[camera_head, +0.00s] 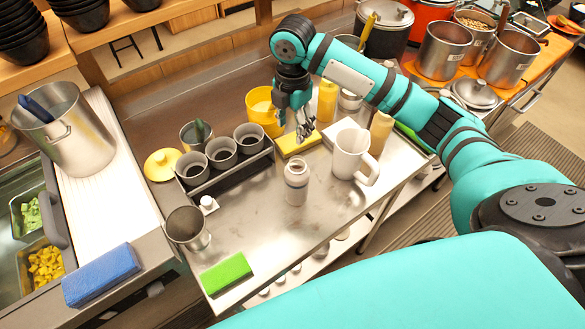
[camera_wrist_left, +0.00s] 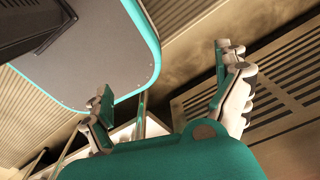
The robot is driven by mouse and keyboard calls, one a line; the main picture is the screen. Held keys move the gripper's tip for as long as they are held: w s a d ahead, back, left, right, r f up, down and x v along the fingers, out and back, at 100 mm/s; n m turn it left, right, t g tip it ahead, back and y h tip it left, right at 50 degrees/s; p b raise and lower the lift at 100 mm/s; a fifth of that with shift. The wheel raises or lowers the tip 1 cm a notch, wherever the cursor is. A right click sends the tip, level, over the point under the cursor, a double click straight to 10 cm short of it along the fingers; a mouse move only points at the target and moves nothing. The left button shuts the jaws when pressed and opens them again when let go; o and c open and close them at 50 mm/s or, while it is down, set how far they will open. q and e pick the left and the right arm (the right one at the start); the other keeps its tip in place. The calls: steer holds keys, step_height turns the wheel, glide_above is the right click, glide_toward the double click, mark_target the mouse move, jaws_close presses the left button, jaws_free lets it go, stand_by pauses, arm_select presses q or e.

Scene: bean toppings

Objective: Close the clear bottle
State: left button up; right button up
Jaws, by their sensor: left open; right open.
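The clear bottle (camera_head: 296,184) stands upright on the steel table in the head view, with a pale band around its body. Its neck looks uncapped, though it is small to see. A small white cap-like piece (camera_head: 207,203) lies to its left, beside the dark cup holder. My right gripper (camera_head: 305,132) is open and empty, pointing down beyond the bottle and above the table, apart from it. My left gripper (camera_wrist_left: 165,75) shows only in the left wrist view, open with nothing between its fingers, away from the bottle.
A white pitcher (camera_head: 352,155) stands right of the bottle. A yellow sponge (camera_head: 298,145) lies under my right gripper. Dark cups (camera_head: 221,153) sit in a holder at left. A metal cup (camera_head: 187,228) and a green sponge (camera_head: 226,272) are near the front; the table between them and the bottle is clear.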

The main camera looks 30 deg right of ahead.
step_height(320, 180, down, 11)
steer(key=shift+w+r+p, duration=0.1)
steer(key=shift+p, duration=0.75)
steer(key=shift+f, duration=0.4)
arm_select(q)
steer(key=shift+w+d+r, duration=0.1)
steer(key=shift+w+r, duration=0.75)
steer(key=shift+r, duration=0.1)
steer(key=shift+s, duration=0.15)
arm_select(e)
step_height(320, 180, down, 6)
steer(key=shift+r+p, duration=0.1)
steer(key=shift+p, duration=0.35)
arm_select(q)
steer(key=shift+r, duration=0.45)
arm_select(e)
steer(key=c, duration=0.5)
